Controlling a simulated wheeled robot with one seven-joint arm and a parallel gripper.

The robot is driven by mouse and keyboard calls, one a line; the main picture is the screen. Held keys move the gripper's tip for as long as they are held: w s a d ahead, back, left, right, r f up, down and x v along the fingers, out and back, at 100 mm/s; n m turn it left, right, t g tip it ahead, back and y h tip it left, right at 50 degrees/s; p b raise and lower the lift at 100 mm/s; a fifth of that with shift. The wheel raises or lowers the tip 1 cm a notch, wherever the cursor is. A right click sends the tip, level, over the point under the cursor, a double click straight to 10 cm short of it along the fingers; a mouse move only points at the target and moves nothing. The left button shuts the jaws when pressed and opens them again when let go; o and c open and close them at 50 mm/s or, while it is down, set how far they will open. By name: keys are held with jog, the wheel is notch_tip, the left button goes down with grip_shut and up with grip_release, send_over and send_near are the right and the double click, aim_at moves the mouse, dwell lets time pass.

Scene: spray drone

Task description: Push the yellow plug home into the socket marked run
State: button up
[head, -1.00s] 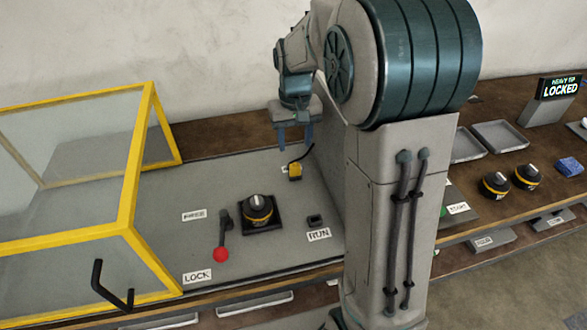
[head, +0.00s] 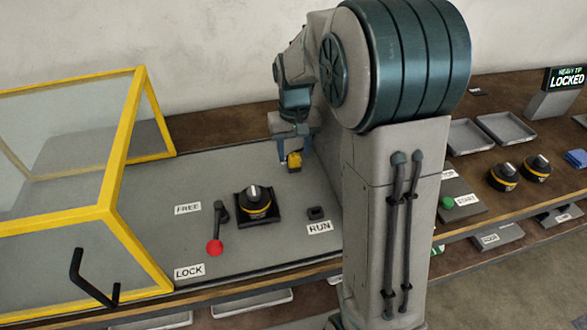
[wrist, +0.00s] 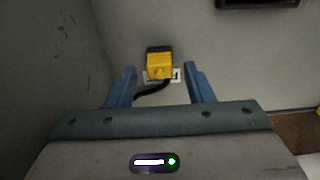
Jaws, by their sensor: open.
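The yellow plug (head: 294,161) with a dark top sits on the grey panel at the back. In the wrist view the plug (wrist: 160,66) is in line with the gap between my fingers, and its dark cable (wrist: 152,89) runs toward the left finger. My gripper (head: 297,148) is open just above the plug, with one blue finger on either side; I cannot tell whether they touch it. The small dark socket (head: 316,213) lies nearer the front, behind the RUN label (head: 319,227), and looks empty.
A black knob (head: 257,201) and a red-tipped lever (head: 215,247) stand left of the socket. The yellow-framed clear guard (head: 125,160) is at the left. A label behind the plug is mostly covered. A display (head: 565,78) at the right reads LOCKED.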

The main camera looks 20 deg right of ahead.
aim_at(294, 156)
notch_tip(294, 156, down, 2)
jog(key=shift+f+b, duration=0.1)
jog(key=shift+b, duration=0.3)
dwell(1.1)
grip_shut()
jog(key=shift+r+p, duration=0.25)
jog(key=shift+p, duration=0.1)
jog(key=shift+r+p, duration=2.25)
jog(key=shift+r, duration=0.6)
